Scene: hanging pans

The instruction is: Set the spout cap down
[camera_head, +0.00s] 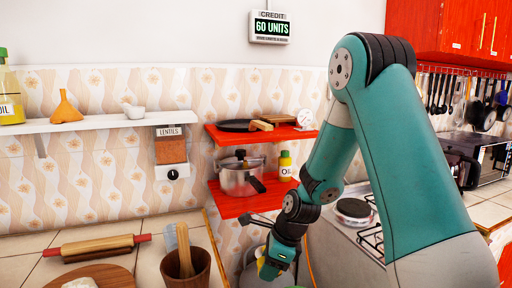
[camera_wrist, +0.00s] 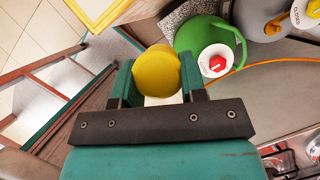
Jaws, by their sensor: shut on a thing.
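The spout cap (camera_wrist: 157,70) is a plain yellow cylinder in the wrist view. My gripper (camera_wrist: 160,84) is shut on it, with one green finger on each side. In the head view my gripper (camera_head: 277,262) is low in the middle, in front of the counter gap, and a bit of the yellow cap (camera_head: 263,267) shows at its lower left. The cap's far end and whatever lies directly under it are hidden.
In the wrist view a green container (camera_wrist: 205,38) with a white and red cap stands just beyond the gripper, with a grey container (camera_wrist: 262,18) to its right. An orange hose (camera_wrist: 262,62) runs nearby. In the head view a wooden mortar (camera_head: 186,268) stands left of the gripper.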

